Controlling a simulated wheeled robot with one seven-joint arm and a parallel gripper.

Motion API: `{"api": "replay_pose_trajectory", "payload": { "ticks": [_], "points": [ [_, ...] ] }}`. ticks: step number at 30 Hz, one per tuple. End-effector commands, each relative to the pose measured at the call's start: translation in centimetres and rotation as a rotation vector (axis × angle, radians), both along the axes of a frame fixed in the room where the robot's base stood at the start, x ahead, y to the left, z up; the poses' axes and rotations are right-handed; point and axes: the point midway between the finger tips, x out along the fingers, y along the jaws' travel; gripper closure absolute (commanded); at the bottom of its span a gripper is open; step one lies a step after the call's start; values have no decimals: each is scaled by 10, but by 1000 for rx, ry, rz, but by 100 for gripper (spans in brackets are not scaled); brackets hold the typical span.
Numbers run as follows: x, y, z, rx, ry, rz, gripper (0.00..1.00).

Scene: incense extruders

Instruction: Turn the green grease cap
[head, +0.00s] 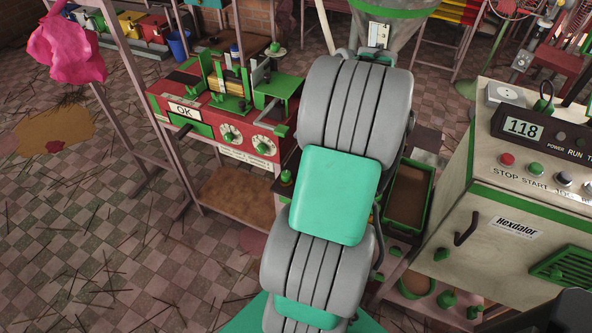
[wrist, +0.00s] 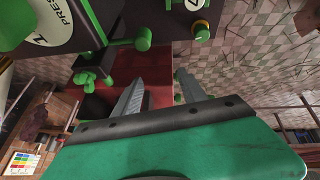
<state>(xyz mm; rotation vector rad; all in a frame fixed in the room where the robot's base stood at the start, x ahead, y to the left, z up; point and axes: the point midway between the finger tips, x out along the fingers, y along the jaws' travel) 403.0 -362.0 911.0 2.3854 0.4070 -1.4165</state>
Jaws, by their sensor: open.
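My gripper (wrist: 159,84) is open in the wrist view, its two grey fingers apart with nothing between them. Past the fingertips are a red surface and green fittings. A small green cap with a brass-coloured ring (wrist: 201,30) sits above and right of the fingers, apart from them. A green round knob (wrist: 143,39) on a green bar is above the gap. A cluster of green knobs (wrist: 86,79) is to the left. I cannot tell for certain which is the grease cap. In the head view my arm hides the gripper; a small green cap (head: 286,176) shows just left of the arm.
A red and green machine (head: 222,110) with dials and an OK sign stands left of my arm. A beige control cabinet (head: 520,180) reading 118 stands close on the right. A green-rimmed tray (head: 427,215) lies between. The checkered floor on the left has scattered sticks.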

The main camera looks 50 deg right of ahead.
Motion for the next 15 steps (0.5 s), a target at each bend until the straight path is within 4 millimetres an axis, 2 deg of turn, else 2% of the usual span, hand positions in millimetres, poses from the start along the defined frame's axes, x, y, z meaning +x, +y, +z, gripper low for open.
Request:
{"api": "replay_pose_trajectory", "payload": {
  "ticks": [1,3,6,11,15],
  "points": [
    [-3,18,-18,18,47,115,51],
    [-13,38,-36,37,98,270,51],
    [-23,57,-52,59,137,423,51],
    [-24,67,-69,68,148,478,51],
    [-17,76,-95,70,147,478,51]
  ]
}}
